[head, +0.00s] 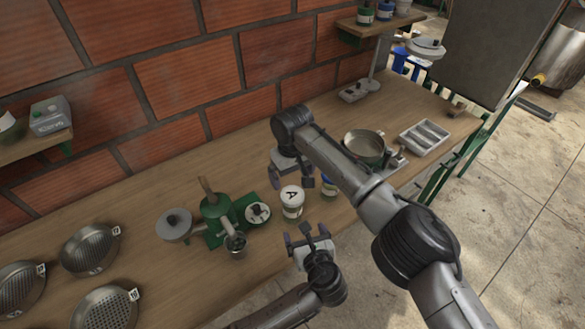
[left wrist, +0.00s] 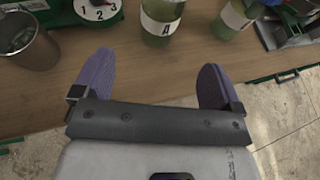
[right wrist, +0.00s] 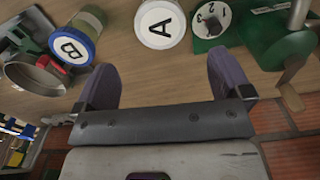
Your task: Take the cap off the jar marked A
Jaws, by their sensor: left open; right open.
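The jar marked A (head: 292,208) stands upright on the bench, with its white cap (head: 291,193) on it and the letter A on top. The jar's front label shows in the left wrist view (left wrist: 162,27), and the cap faces the camera in the right wrist view (right wrist: 160,24). My right gripper (head: 292,179) is open and empty, just behind the jar. My left gripper (head: 305,234) is open and empty, in front of the jar near the bench edge. Neither gripper touches the jar.
The blue-capped jar B (right wrist: 72,48) stands close beside jar A, partly hidden by my right arm in the head view. A green pulper (head: 216,210) with a numbered dial (head: 258,213) stands left of jar A. A steel pot (head: 364,148) and grey tray (head: 424,137) lie to the right.

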